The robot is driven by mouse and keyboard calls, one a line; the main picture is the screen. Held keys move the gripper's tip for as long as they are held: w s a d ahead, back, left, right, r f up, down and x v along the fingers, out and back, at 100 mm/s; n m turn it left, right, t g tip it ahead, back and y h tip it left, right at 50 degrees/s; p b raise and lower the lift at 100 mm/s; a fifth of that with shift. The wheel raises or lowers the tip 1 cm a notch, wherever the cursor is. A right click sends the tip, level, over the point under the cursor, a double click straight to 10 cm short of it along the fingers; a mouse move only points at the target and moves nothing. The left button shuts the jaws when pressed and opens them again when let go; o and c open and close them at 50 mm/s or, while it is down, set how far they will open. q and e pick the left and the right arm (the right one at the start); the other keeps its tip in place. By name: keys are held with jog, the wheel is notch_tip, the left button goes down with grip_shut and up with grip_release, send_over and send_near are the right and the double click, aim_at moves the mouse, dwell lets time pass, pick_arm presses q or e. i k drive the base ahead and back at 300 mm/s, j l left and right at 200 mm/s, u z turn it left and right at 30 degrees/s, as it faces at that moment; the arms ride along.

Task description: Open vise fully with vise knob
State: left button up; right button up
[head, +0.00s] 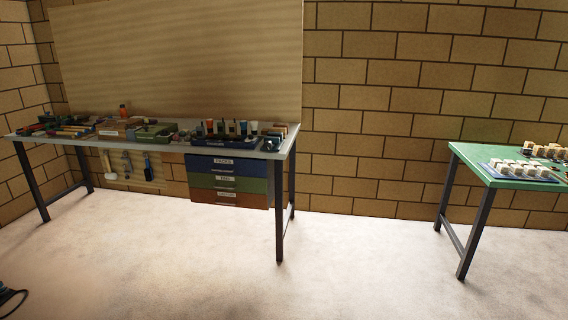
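A workbench (150,143) with a grey top and dark legs stands against the brick wall at the left, some distance away. A small dark blue-black object (271,143) sits at its right front corner. It may be the vise, but it is too small to tell, and I cannot make out a knob or jaws. Neither of my grippers shows in the head view.
Tools and boxes crowd the benchtop. Blue, green and red drawers (228,181) hang under its right part. A green table (486,167) with small pale blocks stands at the right. A dark looped object (9,297) lies lower left. The floor between is clear.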

aim_at(267, 144)
jog(key=i+u, duration=0.1)
jog(key=i, duration=0.55)
jog(key=i+l+u, duration=0.1)
jog(key=i, duration=0.55)
jog(key=i+j, duration=0.15)
jog(key=i, duration=0.15)
jog(key=i+j, duration=0.1)
jog(key=i, duration=0.15)
